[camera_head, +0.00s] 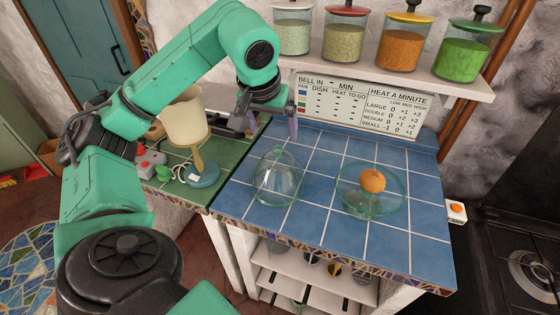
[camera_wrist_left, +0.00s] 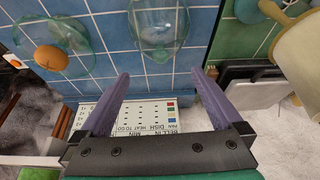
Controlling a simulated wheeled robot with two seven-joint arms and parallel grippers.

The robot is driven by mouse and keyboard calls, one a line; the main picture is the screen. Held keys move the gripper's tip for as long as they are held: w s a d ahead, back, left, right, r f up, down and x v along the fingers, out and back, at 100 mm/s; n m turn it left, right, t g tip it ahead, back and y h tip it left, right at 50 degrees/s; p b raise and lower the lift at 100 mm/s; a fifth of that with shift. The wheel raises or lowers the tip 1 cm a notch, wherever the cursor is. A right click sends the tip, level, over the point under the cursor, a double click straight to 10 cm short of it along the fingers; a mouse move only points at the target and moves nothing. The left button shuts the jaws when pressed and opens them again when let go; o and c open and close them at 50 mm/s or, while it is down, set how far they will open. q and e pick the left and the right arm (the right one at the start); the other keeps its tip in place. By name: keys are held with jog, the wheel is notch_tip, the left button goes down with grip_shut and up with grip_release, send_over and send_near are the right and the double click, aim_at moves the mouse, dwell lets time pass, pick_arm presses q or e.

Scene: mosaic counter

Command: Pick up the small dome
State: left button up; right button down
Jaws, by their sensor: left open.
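The small dome (camera_head: 278,180) is clear greenish glass and stands on the blue tiled counter (camera_head: 318,228), left of a glass dish. In the left wrist view the dome (camera_wrist_left: 160,28) shows at the top, beyond the fingertips. My left gripper (camera_head: 268,124) is above the back of the counter, behind the dome and apart from it. Its purple fingers are spread with nothing between them, and this also shows in the left wrist view (camera_wrist_left: 160,73). My right gripper is not in view.
A glass dish (camera_head: 358,206) with an orange (camera_head: 372,181) stands right of the dome. A lamp (camera_head: 187,125) stands on the green tiles at left. A sign (camera_head: 350,104) leans at the back under a shelf (camera_head: 400,77) of jars. Bare blue tiles surround the dome.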

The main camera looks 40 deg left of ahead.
aim_at(277, 148)
pick_arm(q)
jog(key=p+x, duration=0.2)
jog(key=x, duration=0.7)
jog(key=shift+w+a+f, duration=0.1)
jog(key=shift+a+f, duration=0.05)
jog(key=shift+w+f, duration=0.2)
jog(key=shift+f, duration=0.25)
